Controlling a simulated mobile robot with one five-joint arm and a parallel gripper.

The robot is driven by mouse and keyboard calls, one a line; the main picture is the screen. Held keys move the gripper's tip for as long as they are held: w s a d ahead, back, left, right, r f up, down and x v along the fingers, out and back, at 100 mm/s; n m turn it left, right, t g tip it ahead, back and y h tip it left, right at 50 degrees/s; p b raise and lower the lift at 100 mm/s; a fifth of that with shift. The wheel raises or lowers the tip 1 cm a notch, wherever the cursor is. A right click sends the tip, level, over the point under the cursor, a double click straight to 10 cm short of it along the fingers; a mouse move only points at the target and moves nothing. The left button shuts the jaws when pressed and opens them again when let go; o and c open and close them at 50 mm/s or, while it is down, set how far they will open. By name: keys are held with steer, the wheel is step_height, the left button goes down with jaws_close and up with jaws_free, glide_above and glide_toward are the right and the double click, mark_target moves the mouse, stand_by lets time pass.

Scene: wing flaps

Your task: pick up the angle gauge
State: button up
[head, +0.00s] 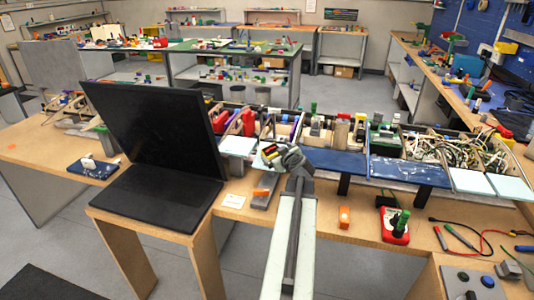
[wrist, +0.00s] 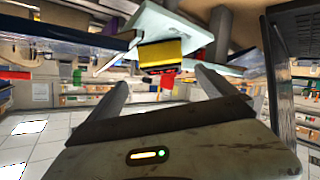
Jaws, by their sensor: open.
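My gripper (head: 276,153) is at the end of my raised arm, over the back of the middle bench, right of the laptop. In the wrist view its two fingers (wrist: 162,78) stand apart with nothing held between them. A small yellow block with a dark edge and red below (wrist: 165,52) shows beyond the fingertips, in line with the gap, against a pale panel. It may be the angle gauge, but I cannot tell for certain. In the head view a yellow and red patch (head: 269,152) shows at my gripper, partly hidden by it.
An open black laptop (head: 160,190) stands close on the left. A row of filled bins (head: 385,140) lines the bench behind. An orange block (head: 344,216), a red meter (head: 395,228) and cables (head: 478,236) lie on the right. Bare wood shows between them.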

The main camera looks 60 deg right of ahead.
mark_target(271, 150)
steer(key=b+x, duration=0.1)
steer(key=x, duration=0.2)
steer(key=shift+w+a+f, duration=0.1)
steer(key=shift+w+a, duration=0.05)
steer(key=shift+w, duration=0.05)
steer(key=b+x, duration=0.1)
steer(key=x, duration=0.3)
steer(key=shift+w+f, duration=0.2)
steer(key=shift+w, duration=0.1)
steer(key=shift+r, duration=0.15)
steer(key=c, duration=1.7)
step_height(271, 150, up, 10)
steer(key=p, duration=1)
steer(key=shift+r, duration=0.1)
